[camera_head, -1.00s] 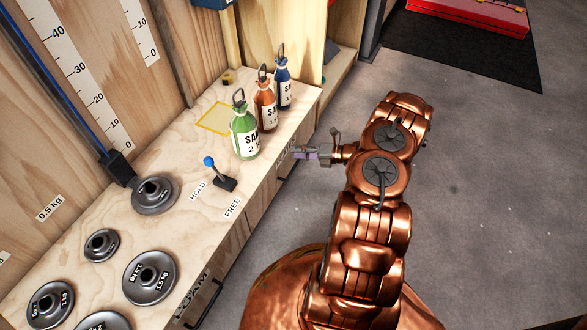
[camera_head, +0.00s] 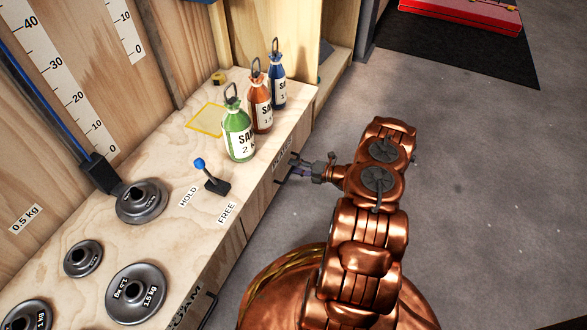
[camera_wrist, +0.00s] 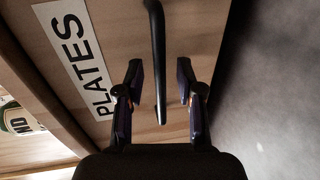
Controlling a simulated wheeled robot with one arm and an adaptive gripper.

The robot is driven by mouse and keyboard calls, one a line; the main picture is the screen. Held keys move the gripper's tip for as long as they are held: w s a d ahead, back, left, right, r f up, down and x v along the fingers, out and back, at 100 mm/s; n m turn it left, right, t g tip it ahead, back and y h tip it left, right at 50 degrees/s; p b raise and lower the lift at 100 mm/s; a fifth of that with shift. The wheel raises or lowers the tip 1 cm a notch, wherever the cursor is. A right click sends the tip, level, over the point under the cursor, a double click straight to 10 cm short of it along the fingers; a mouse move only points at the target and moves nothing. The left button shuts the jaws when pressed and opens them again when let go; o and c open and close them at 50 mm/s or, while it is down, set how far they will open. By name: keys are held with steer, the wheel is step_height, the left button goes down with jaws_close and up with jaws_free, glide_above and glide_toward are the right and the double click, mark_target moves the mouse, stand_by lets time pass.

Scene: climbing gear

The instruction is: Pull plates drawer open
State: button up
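The plates drawer (camera_wrist: 197,30) fills the upper part of the wrist view, with a white "PLATES" label (camera_wrist: 75,52) on its wooden front. Its black bar handle (camera_wrist: 157,60) runs down the middle of that view. My gripper (camera_wrist: 159,90) is open, with one finger on each side of the handle's lower end and a gap to both. In the head view my gripper (camera_head: 297,171) is at the bench front below the sandbags, close to the drawer face. The handle is hard to make out there.
Green (camera_head: 238,134), orange (camera_head: 260,105) and blue (camera_head: 278,82) sandbags stand on the bench top. A blue-knobbed lever (camera_head: 212,178) and several metal plates (camera_head: 136,291) are further left. A second drawer handle (camera_head: 208,308) shows below "FOAM".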

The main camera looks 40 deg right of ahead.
steer(key=shift+w+a+f, duration=0.15)
steer(key=shift+w+a, duration=0.2)
steer(key=shift+w, duration=0.25)
steer(key=shift+c, duration=0.3)
jaws_close()
